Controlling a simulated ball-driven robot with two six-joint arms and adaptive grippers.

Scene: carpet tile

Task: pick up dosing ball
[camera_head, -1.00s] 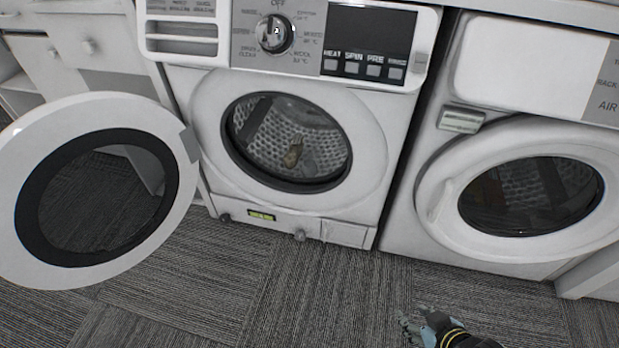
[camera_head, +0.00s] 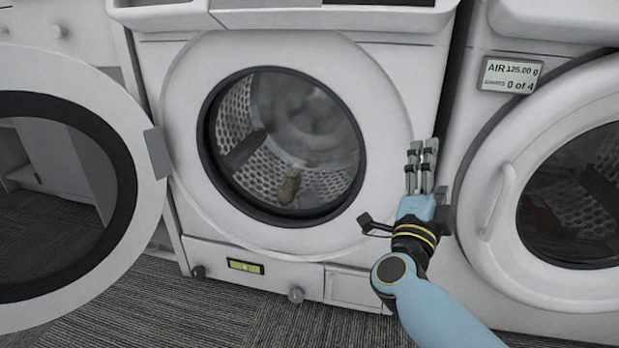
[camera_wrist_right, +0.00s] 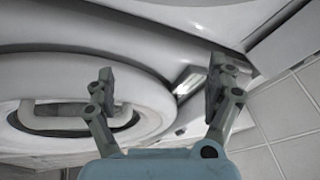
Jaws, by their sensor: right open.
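A small brownish object (camera_head: 289,187), which may be the dosing ball, lies at the bottom of the open washing machine's drum (camera_head: 240,110). It is small and its shape is hard to make out. My right gripper (camera_head: 422,160) is raised in front of the washer's right side, right of the drum opening and apart from the object. In the right wrist view my right gripper (camera_wrist_right: 158,92) has its fingers spread with nothing between them. My left gripper is not in view.
The washer's round door (camera_head: 150,190) hangs open to the left. A second machine with a closed door (camera_head: 500,200) stands close on the right, with a small display (camera_head: 510,75) above. Carpet (camera_head: 200,315) lies in front.

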